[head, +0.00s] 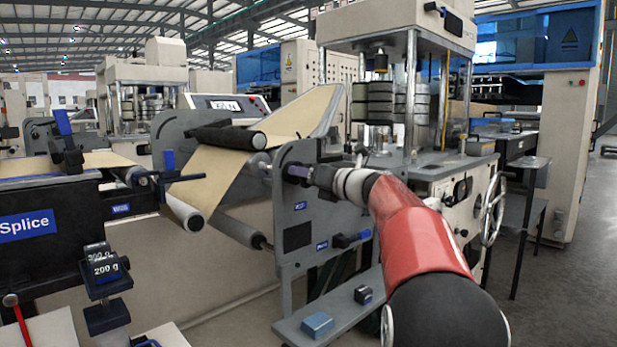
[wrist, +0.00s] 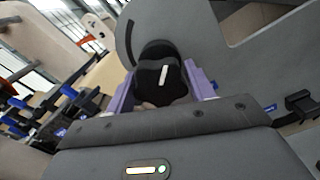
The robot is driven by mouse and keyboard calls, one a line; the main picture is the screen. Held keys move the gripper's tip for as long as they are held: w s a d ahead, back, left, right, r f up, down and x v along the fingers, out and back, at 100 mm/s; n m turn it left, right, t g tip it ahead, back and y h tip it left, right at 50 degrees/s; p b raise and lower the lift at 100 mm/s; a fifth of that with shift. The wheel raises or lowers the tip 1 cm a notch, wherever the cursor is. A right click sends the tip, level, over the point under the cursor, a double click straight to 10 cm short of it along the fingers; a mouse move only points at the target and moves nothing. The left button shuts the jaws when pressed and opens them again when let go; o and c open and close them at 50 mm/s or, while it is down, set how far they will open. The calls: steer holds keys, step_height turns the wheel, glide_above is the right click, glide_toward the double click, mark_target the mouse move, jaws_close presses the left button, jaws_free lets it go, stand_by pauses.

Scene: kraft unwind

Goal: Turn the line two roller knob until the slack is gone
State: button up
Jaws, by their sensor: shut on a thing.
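A black lobed roller knob (wrist: 152,78) with a white pointer mark sits on a grey side plate (wrist: 235,82) in the wrist view. My gripper (wrist: 165,90) has one purple finger on each side of the knob and is shut on it. In the head view my gripper (head: 289,172) meets the side plate (head: 300,215) near its upper part, and the knob is mostly hidden by my gripper. Brown kraft paper (head: 208,168) runs over a black upper roller (head: 228,138) and down past a lower roller (head: 184,214). The paper's tension is hard to judge.
A splice table (head: 45,215) with a blue sign stands at left, with stacked weights (head: 103,268) in front. A blue block (head: 317,324) lies on the grey lower shelf. A handwheel (head: 493,208) stands right of my arm. Open floor lies at far right.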

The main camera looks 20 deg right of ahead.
steer(key=o, duration=1)
steer(key=shift+c, duration=0.2)
steer(key=shift+s+d, duration=0.1)
steer(key=b+v, duration=0.1)
steer(key=v, duration=0.5)
steer(key=shift+s, duration=0.4)
